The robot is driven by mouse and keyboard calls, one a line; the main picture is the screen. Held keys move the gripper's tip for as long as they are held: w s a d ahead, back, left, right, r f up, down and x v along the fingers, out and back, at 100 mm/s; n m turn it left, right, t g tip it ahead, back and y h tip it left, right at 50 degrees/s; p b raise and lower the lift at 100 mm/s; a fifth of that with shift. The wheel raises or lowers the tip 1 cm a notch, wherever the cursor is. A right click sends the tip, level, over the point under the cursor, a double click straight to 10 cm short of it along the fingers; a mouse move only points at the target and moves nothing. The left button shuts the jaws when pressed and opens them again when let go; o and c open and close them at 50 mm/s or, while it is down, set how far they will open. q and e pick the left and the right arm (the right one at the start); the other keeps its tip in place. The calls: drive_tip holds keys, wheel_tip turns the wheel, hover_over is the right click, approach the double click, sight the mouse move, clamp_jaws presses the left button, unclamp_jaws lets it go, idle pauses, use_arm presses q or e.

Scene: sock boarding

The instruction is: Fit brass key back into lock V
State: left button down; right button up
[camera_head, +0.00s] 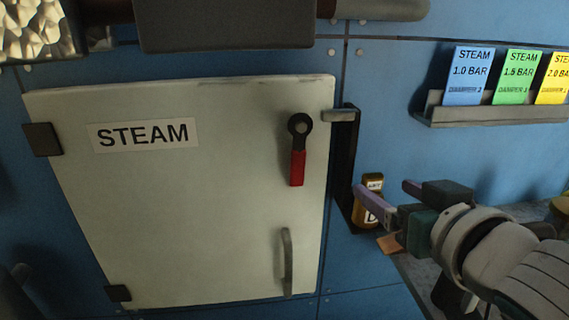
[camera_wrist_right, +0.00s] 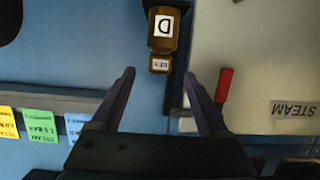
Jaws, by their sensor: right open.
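A brass-brown block (camera_head: 371,184) with a small label on top and a white tag marked D sits just right of the steam door, by a black upright strip. The wrist view shows this block (camera_wrist_right: 163,42) upside down, just beyond the fingertips. I cannot tell whether it is a lock, a key or both together. No lock marked V can be made out. My right gripper (camera_head: 382,187) is open and empty, in front of the block; its fingers (camera_wrist_right: 160,74) lie to either side of the block's line. My left gripper is not in view.
The white door (camera_head: 220,220) marked STEAM has a red-handled lever (camera_head: 298,165) and a grey pull handle (camera_head: 287,262). A rack (camera_head: 490,115) holds blue, green and yellow cards at upper right. An orange-brown flat piece (camera_head: 391,243) lies below my right gripper.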

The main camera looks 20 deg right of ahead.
sight(376, 180)
drive_tip(key=x, duration=0.5)
drive_tip(key=shift+w+d+r, duration=0.15)
drive_tip(key=shift+w, duration=0.2)
drive_tip(key=shift+c, duration=0.3)
clamp_jaws()
